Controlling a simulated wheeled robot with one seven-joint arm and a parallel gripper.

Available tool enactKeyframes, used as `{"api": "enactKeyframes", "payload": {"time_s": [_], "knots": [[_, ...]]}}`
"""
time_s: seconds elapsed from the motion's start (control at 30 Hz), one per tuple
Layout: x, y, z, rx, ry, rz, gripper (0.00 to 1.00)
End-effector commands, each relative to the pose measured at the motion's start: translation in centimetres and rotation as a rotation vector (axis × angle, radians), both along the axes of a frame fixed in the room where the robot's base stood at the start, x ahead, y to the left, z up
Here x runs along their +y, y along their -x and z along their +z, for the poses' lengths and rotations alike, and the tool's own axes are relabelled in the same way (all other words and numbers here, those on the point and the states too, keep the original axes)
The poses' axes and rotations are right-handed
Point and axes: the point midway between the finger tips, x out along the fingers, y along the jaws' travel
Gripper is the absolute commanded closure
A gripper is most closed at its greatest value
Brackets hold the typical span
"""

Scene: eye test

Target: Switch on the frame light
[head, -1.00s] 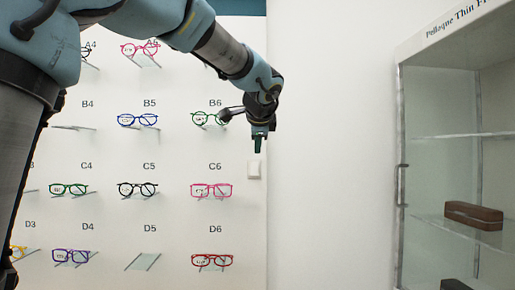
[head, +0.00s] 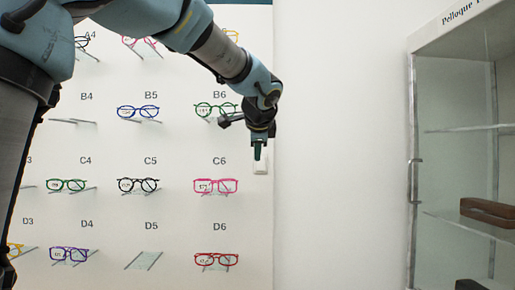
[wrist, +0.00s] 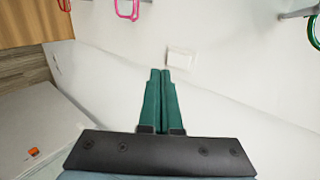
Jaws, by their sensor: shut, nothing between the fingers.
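The light switch (head: 260,168) is a small white plate on the white wall panel, near the panel's right edge. It also shows in the wrist view (wrist: 181,58), just beyond my fingertips. My gripper (head: 258,157) points down in front of the panel, and its green fingers overlap the top of the switch in the head view. In the wrist view my gripper (wrist: 160,72) has its two green fingers together with nothing between them. A small gap shows between the fingertips and the switch in that view; I cannot tell the exact distance.
Glasses on small shelves cover the panel, with pink glasses (head: 216,186) left of the switch and green glasses (head: 205,110) beside my wrist. A glass cabinet (head: 414,215) stands at the right with brown cases (head: 488,210) inside. The wall between is bare.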

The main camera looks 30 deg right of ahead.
Motion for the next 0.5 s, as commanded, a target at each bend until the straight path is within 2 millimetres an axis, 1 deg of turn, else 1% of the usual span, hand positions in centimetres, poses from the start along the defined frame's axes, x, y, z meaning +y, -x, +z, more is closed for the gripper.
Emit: {"api": "enactKeyframes", "payload": {"time_s": [0.03, 0.3, 0.37, 0.5], "knots": [[-0.4, -0.8, -0.6, 0.003, -0.004, 0.002, 1.00], [-2.2, -4.9, -3.7, 0.002, -0.003, 0.001, 1.00], [-2.7, -5.8, -3.4, 0.002, -0.002, 0.002, 1.00], [-3.4, -7.4, -3.7, 0.001, -0.002, 0.002, 1.00]]}}
